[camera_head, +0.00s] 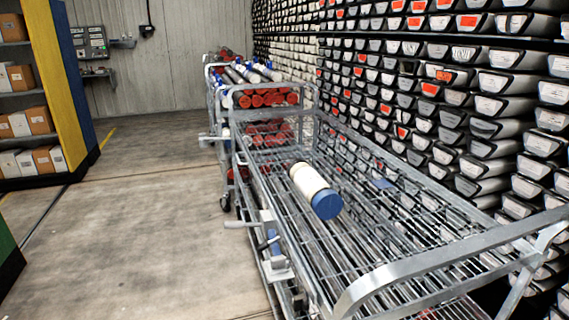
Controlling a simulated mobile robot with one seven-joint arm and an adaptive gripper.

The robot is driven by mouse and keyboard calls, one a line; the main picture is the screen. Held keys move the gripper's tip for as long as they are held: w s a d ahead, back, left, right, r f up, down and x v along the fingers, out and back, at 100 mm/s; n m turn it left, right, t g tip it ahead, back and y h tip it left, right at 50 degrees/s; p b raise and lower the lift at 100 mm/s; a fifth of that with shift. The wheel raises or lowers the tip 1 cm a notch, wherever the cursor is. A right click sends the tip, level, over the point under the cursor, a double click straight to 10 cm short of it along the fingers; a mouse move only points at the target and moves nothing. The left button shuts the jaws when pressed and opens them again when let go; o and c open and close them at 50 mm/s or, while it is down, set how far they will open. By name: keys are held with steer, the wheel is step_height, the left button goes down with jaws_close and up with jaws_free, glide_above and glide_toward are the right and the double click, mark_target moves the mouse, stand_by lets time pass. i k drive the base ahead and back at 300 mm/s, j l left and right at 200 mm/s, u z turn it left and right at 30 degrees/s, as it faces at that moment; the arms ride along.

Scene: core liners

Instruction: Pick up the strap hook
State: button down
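I cannot clearly make out a strap hook. On the near left side of the metal cart (405,268) there is a grey metal fitting (277,272) with a blue piece (273,240) and a dark curved part beside it; I cannot tell whether this is the strap hook. A small flat blue item (382,184) shows on the cart's wire deck further right, too small to identify. A white cylinder with a blue cap (315,190) lies on its side on the deck. My gripper is not in view.
Behind this cart stand more carts with red-ended tubes (262,98). A wall of stacked core boxes (480,110) lines the right. A shelf with cartons (28,122) stands at the left. The concrete floor (150,215) between the shelf and the carts is clear.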

mark_target(279, 266)
steer(key=z, duration=0.25)
steer(key=j+z, duration=0.55)
steer(key=z, duration=0.15)
steer(key=j+z, duration=0.5)
steer(key=j, duration=0.25)
steer(key=k+j+z, duration=0.1)
steer(key=j, duration=0.25)
steer(key=k+j+z, duration=0.15)
steer(key=j, duration=0.2)
steer(key=k+j, duration=0.15)
steer(key=j, duration=0.25)
steer(key=k+j, duration=0.1)
steer(key=j, duration=0.3)
steer(key=k+j+z, duration=0.1)
steer(key=j, duration=0.35)
steer(key=k+j, duration=0.2)
steer(key=j, duration=0.2)
